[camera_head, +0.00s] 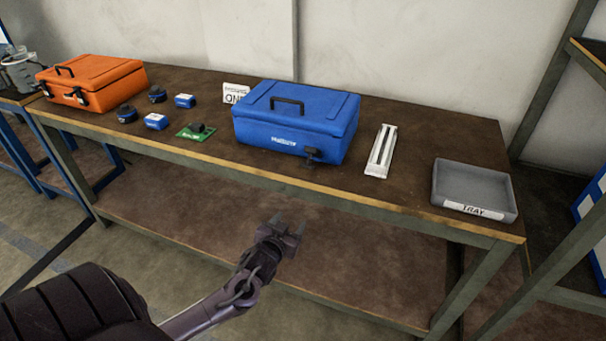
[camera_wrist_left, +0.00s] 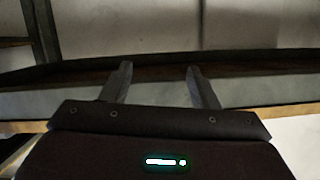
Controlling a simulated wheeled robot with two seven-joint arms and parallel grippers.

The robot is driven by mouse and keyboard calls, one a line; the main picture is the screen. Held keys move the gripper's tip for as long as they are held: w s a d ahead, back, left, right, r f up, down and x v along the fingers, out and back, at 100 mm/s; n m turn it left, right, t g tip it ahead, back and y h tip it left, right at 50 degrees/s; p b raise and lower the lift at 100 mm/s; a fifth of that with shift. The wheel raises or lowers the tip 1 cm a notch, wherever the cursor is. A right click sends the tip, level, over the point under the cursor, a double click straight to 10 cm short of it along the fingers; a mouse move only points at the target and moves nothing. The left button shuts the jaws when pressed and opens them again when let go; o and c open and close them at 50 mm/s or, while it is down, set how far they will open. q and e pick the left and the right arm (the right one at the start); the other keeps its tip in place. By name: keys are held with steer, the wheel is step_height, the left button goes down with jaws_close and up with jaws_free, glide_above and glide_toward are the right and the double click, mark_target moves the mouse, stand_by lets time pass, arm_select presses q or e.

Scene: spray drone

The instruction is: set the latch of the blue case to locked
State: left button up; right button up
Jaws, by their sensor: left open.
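The blue case (camera_head: 285,130) stands closed on the workbench with a dark handle (camera_head: 287,104) on its lid. Its dark latch (camera_head: 312,154) is on the front face, toward the right end; its exact position is too small to tell. My left gripper (camera_head: 288,228) is in front of the bench, below and nearer than the case, and touches nothing. Its two fingers also show apart and empty in the left wrist view (camera_wrist_left: 158,82). The case cannot be made out in the left wrist view. My right gripper is in neither view.
An orange case (camera_head: 92,82) stands at the bench's left end. Small blue and dark parts and a green board (camera_head: 196,131) lie between the cases. A white rail-like piece (camera_head: 381,152) and a grey tray (camera_head: 473,180) are to the right. The bench's front edge (camera_head: 350,203) lies beyond my gripper.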

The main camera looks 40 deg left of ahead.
mark_target(307, 166)
arm_select(q)
step_height(307, 166, up, 15)
steer(key=w+d+n+t+b, duration=0.1)
steer(key=w+d+t, duration=0.1)
steer(key=t, duration=0.1)
steer(key=x, duration=0.7)
steer(key=shift+w+a+r, duration=0.1)
steer(key=shift+w+a, duration=0.05)
steer(key=shift+a, duration=0.05)
jaws_close()
